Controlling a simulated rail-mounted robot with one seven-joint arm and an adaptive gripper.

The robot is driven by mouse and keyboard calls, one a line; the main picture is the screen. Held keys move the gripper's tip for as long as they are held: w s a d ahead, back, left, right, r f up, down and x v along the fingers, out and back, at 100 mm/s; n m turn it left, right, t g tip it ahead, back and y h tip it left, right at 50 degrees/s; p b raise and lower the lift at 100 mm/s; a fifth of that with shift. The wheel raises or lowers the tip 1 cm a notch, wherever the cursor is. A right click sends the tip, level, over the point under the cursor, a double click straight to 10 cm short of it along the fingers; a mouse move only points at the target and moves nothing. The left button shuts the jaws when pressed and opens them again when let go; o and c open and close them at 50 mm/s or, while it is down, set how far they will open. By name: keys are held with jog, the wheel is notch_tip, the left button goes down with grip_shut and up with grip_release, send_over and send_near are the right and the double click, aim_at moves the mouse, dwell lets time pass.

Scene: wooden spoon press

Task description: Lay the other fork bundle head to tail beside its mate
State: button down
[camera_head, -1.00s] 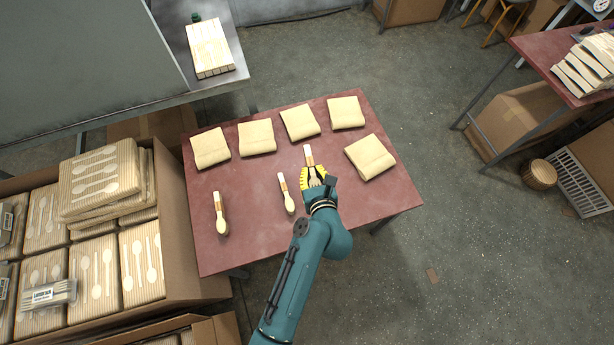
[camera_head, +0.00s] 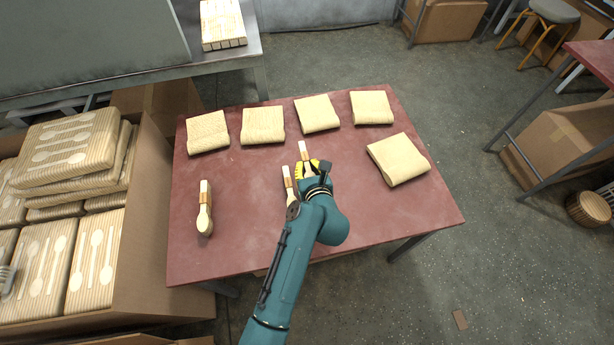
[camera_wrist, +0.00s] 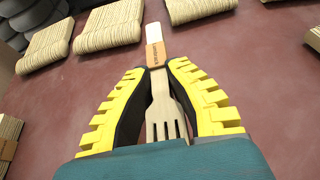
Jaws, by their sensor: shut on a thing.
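My gripper (camera_head: 311,170) is shut on a pale wooden fork bundle (camera_head: 303,150) with an orange-brown band. In the wrist view the fork bundle (camera_wrist: 165,105) lies between the yellow fingers (camera_wrist: 157,70), tines toward my wrist and handle pointing away. A second banded bundle (camera_head: 288,182) lies just left of my gripper, handle end away from me; my arm partly covers its head, so its type is unclear. A third banded bundle (camera_head: 204,207) with a rounded, spoon-like head lies further left. Whether the held bundle touches the table is unclear.
The red table (camera_head: 250,245) carries several cream ridged slabs along its back and one slab (camera_head: 398,158) to the right. Its front is clear. A carton (camera_head: 140,240) of packed cutlery stands at the left.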

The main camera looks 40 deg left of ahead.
jog(key=shift+f+b, duration=0.9)
jog(key=shift+f, duration=1.1)
jog(key=c, duration=1.2)
grip_release()
jog(key=shift+r, duration=0.1)
jog(key=p+v, duration=0.6)
jog(key=v, duration=0.5)
jog(key=shift+s+d+r, duration=0.1)
jog(key=shift+d+r, duration=0.1)
jog(key=shift+s+d, duration=0.25)
